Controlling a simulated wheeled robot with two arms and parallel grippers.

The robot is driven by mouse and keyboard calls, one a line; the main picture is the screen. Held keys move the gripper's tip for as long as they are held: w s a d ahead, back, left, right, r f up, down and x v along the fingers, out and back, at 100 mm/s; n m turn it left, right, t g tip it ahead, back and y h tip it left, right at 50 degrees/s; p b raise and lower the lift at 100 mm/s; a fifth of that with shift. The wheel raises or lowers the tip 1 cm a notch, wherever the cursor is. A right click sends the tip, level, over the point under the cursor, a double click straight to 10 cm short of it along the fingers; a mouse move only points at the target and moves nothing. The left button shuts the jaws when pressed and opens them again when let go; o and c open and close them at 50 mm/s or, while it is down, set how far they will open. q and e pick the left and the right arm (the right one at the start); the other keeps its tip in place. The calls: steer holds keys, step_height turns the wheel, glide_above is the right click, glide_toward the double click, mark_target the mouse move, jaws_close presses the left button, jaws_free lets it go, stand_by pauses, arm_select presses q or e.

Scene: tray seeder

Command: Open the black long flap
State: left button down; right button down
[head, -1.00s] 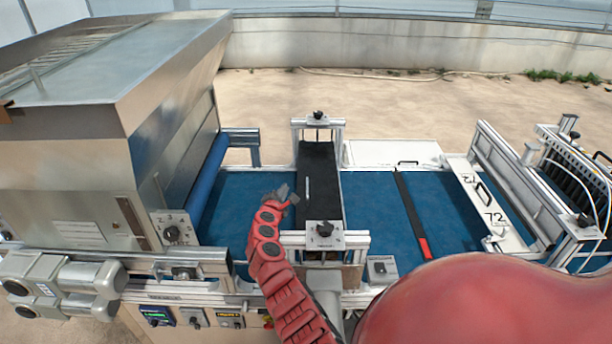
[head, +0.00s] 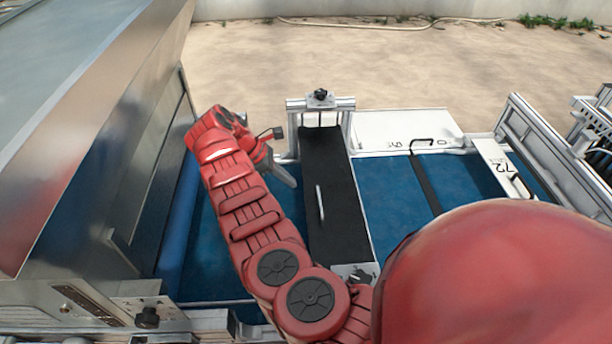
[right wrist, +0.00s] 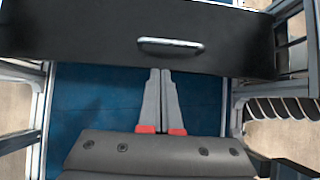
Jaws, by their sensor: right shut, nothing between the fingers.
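The black long flap (head: 335,195) lies across the blue belt between the metal posts, with a thin silver handle (head: 320,203) along its middle. In the right wrist view the flap (right wrist: 100,40) spans the top, with its handle (right wrist: 170,46) just beyond the fingertips. My right gripper (head: 290,180) is left of the flap in the head view, partly hidden by my red arm. In the right wrist view its grey fingers (right wrist: 160,72) are together and empty, pointing at the flap's near edge below the handle. I cannot tell whether they touch it. My left gripper is not in view.
A large metal hopper (head: 75,130) stands on the left. The blue belt (head: 385,200) runs under the flap. A white plate marked 72 (head: 500,167) and a metal side frame (head: 560,150) stand to the right. A knob (head: 320,95) tops the far post.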

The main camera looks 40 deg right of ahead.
steer(key=p, duration=0.4)
glide_above(310, 204)
steer(key=f, duration=0.6)
steer(key=shift+w+a, duration=0.1)
steer(key=shift+a, duration=0.3)
steer(key=shift+d+f, duration=0.3)
steer(key=shift+f, duration=0.5)
